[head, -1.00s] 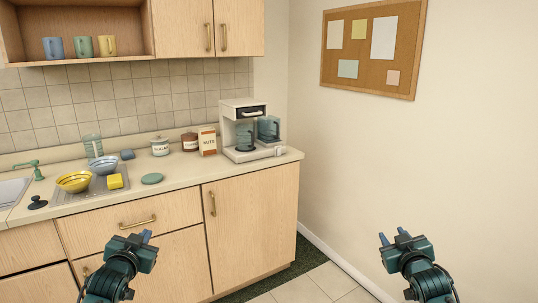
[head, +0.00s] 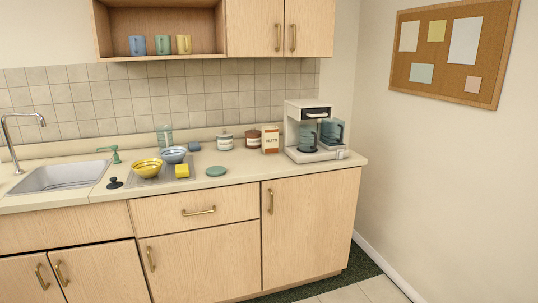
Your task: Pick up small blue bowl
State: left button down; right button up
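The small blue bowl (head: 174,154) sits on the grey drying mat (head: 150,181) on the counter, right of the sink. A yellow bowl (head: 146,168) stands just in front and to the left of it, overlapping its edge in the view. A yellow sponge (head: 182,171) lies in front and to the right of the blue bowl. Neither of my grippers shows in the head view now.
A clear glass (head: 165,135) stands behind the bowls, with a blue item (head: 194,147) beside it. A green round lid (head: 216,171), canisters (head: 225,140), a nuts box (head: 270,139) and a coffee maker (head: 312,130) stand rightward. The sink (head: 65,176) and faucet (head: 12,140) lie left. Cabinet shelf (head: 180,55) overhangs.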

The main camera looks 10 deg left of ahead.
aim_at(174, 156)
jog(key=i+j, duration=0.15)
jog(key=i, duration=0.4)
jog(key=i+j, duration=0.15)
jog(key=i, duration=0.4)
jog(key=i+j, duration=0.15)
jog(key=i, duration=0.4)
jog(key=i+j+u, duration=0.1)
jog(key=i, duration=0.45)
jog(key=j, duration=0.1)
